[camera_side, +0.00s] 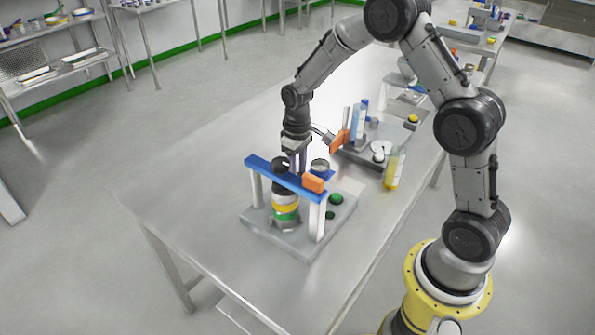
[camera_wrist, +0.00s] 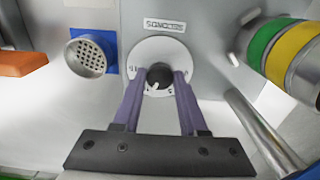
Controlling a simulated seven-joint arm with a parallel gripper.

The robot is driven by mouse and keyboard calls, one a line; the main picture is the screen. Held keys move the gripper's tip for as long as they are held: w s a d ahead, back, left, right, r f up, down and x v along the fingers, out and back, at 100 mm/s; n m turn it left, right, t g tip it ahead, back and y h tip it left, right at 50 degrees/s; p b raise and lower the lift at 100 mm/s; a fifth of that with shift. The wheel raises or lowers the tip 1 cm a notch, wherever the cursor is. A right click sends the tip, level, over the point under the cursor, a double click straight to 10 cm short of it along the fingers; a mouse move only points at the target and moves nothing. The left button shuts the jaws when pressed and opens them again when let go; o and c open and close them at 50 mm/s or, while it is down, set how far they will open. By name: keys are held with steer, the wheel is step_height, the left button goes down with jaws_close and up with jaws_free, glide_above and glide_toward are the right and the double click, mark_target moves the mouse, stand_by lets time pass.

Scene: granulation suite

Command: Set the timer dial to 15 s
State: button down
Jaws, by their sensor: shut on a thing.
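The timer dial shows in the wrist view as a black knob (camera_wrist: 160,74) on a round white face (camera_wrist: 149,49). A plate (camera_wrist: 165,25) above the face reads SECONDS, upside down. My gripper (camera_wrist: 158,82) has its two purple fingers shut on the knob, one on each side. A white mark on the knob points toward the bottom of the wrist view. The face's numerals are too small to read and partly covered by the fingers. In the side view my gripper (camera_side: 300,160) points down behind the blue crossbar, and the dial is hidden there.
A blue crossbar (camera_side: 270,170) on white posts stands over a grey base (camera_side: 330,226), beside a green-and-yellow-banded vessel (camera_side: 286,205). An orange block (camera_side: 313,183) sits on the crossbar. The wrist view shows a perforated round nozzle (camera_wrist: 87,56). The table's left part (camera_side: 190,180) is clear.

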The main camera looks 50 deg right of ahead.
steer(key=m, duration=1.2)
steer(key=shift+m, duration=0.3)
steer(key=shift+r, duration=0.1)
stand_by(0.3)
steer(key=shift+c, duration=2.2)
jaws_free()
step_height(320, 180, up, 14)
